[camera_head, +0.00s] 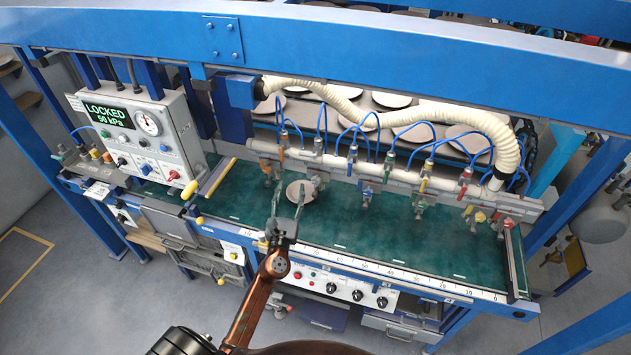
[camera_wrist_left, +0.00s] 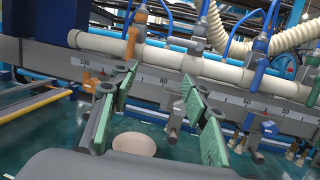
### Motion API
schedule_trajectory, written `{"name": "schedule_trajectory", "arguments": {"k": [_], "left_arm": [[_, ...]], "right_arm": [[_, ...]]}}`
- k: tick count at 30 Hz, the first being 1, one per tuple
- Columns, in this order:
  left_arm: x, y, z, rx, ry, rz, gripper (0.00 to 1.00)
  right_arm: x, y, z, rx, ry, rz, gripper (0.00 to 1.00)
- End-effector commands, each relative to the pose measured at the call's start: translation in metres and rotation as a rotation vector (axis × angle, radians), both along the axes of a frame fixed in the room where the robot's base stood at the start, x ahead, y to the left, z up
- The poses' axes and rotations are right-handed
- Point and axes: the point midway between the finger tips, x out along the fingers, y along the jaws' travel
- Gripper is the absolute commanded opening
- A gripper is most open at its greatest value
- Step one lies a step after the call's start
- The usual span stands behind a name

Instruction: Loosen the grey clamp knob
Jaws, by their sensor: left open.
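My left gripper (camera_head: 287,198) is open and empty above the green mat, its two fingers apart and pointing towards the rail. In the left wrist view its fingertips (camera_wrist_left: 157,82) reach up in front of the rail. A small grey clamp (camera_head: 318,181) hangs on the rail just beyond and right of the gripper. In the left wrist view a grey clamp (camera_wrist_left: 174,122) shows between the fingers, close to the right one, which hides part of it. I cannot make out its knob clearly. No contact shows. My right gripper is not in view.
A pale plate (camera_head: 298,191) lies on the green mat (camera_head: 400,235) beside the gripper. Other coloured clamps (camera_head: 418,208) line the rail. A cream pipe with coloured valves (camera_wrist_left: 110,43) runs above. A control box (camera_head: 140,135) reads LOCKED, 50 kPa.

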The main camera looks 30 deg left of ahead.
Motion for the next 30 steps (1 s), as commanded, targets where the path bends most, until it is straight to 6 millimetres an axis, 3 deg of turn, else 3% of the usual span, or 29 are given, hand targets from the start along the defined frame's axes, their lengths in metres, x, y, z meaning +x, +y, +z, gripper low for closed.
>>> {"name": "schedule_trajectory", "arguments": {"k": [3, 9, 14, 24, 30], "left_arm": [[0.035, -0.02, -0.026, 0.308, 0.183, -0.042, 0.43], [0.06, -0.031, -0.066, 0.596, 0.376, -0.083, 0.43], [0.074, -0.03, -0.073, 0.648, 0.411, -0.092, 0.43], [0.123, -0.019, -0.073, 0.645, 0.409, -0.091, 0.43], [0.138, -0.015, -0.073, 0.642, 0.408, -0.09, 0.43]], "right_arm": [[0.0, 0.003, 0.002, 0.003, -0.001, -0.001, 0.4], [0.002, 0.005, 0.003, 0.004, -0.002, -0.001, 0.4], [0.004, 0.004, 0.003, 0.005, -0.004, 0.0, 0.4], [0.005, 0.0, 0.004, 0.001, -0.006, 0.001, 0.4], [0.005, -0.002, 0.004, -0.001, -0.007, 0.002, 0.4]]}}
